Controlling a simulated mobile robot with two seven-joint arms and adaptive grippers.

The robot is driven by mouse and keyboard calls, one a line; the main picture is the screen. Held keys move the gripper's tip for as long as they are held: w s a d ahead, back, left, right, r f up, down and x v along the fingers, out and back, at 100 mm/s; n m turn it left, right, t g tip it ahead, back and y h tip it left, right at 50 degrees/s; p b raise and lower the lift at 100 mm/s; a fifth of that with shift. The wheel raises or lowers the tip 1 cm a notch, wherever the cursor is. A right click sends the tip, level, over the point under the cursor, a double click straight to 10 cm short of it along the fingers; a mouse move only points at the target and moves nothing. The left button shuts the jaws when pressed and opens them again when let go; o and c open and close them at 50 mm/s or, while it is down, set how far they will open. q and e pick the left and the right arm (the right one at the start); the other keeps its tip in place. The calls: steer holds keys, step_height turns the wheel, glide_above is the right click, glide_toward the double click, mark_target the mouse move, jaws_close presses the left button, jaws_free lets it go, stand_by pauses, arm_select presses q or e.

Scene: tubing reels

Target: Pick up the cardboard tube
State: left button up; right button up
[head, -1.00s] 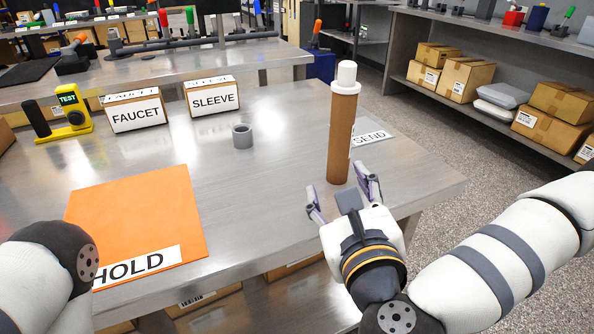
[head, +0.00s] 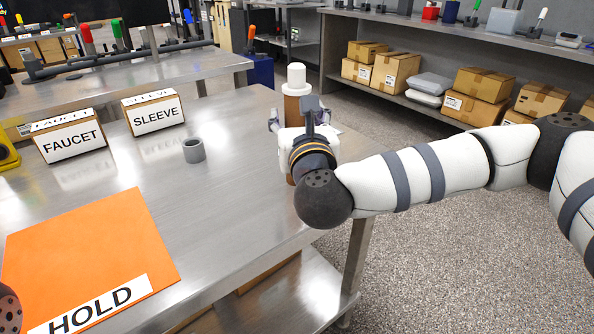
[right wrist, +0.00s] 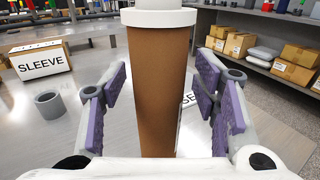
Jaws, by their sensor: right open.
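The brown cardboard tube (head: 297,108) with a white cap stands upright near the right edge of the steel table. In the head view it is mostly hidden behind my right gripper (head: 303,118). In the right wrist view the tube (right wrist: 156,85) stands between the two purple-padded fingers of my right gripper (right wrist: 160,100). The fingers are open, with a visible gap on each side of the tube. Only a dark joint of my left arm shows at the lower left of the head view; its gripper is out of frame.
A grey ring (head: 193,150) stands on the table left of the tube. The FAUCET box (head: 72,140) and SLEEVE box (head: 155,114) stand farther left. An orange HOLD mat (head: 90,250) lies in front. A shelf with cardboard boxes (head: 395,72) is at the right.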

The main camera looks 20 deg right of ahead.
steer(key=shift+w, duration=0.15)
jaws_close()
